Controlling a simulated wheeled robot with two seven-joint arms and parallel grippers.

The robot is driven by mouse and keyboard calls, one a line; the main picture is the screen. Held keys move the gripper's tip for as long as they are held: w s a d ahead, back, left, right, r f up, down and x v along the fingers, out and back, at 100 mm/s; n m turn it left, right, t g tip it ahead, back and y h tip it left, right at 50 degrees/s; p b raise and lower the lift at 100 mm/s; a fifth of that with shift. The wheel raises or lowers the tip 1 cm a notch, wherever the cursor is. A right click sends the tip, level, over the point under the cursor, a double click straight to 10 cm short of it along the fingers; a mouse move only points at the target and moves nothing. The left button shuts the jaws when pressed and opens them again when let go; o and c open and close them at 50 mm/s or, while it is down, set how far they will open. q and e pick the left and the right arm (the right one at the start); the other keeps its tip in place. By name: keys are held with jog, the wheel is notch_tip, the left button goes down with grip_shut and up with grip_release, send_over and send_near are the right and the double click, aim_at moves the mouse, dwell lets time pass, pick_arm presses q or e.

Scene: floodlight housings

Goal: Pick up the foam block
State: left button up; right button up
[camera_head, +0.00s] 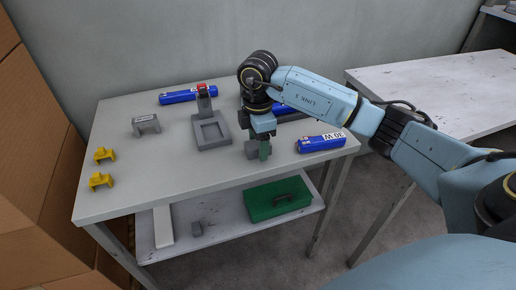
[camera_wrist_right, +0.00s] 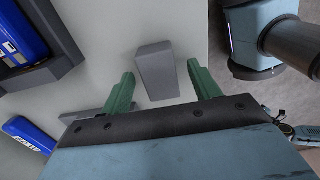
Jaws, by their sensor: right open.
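A grey block (camera_wrist_right: 157,72), which looks like the foam block, shows between the two green fingers in the right wrist view. In the head view a grey block (camera_head: 251,150) is at the front of the table beside a green finger. My right gripper (camera_head: 264,150) points down over it. In the right wrist view the gripper (camera_wrist_right: 161,72) is open, with a gap on each side of the block. I cannot tell how far down the fingers reach along it. My left gripper is not in view.
A blue labelled housing (camera_head: 321,142) lies right of the gripper. A grey fixture (camera_head: 211,132) stands to its left. Another blue housing (camera_head: 188,95) lies at the back. A grey bracket (camera_head: 146,125) and yellow pieces (camera_head: 101,181) are farther left. A green box (camera_head: 279,199) is on the lower shelf.

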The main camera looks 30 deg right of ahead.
jog(key=c, duration=1.1)
jog(key=shift+o, duration=0.2)
jog(key=shift+r, duration=0.1)
jog(key=shift+r, duration=0.55)
notch_tip(320, 180, up, 8)
jog(key=shift+f+p, duration=0.1)
jog(key=shift+p, duration=1.15)
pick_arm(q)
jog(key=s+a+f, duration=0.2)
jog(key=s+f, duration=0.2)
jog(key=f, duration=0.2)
pick_arm(e)
jog(key=shift+r, duration=0.5)
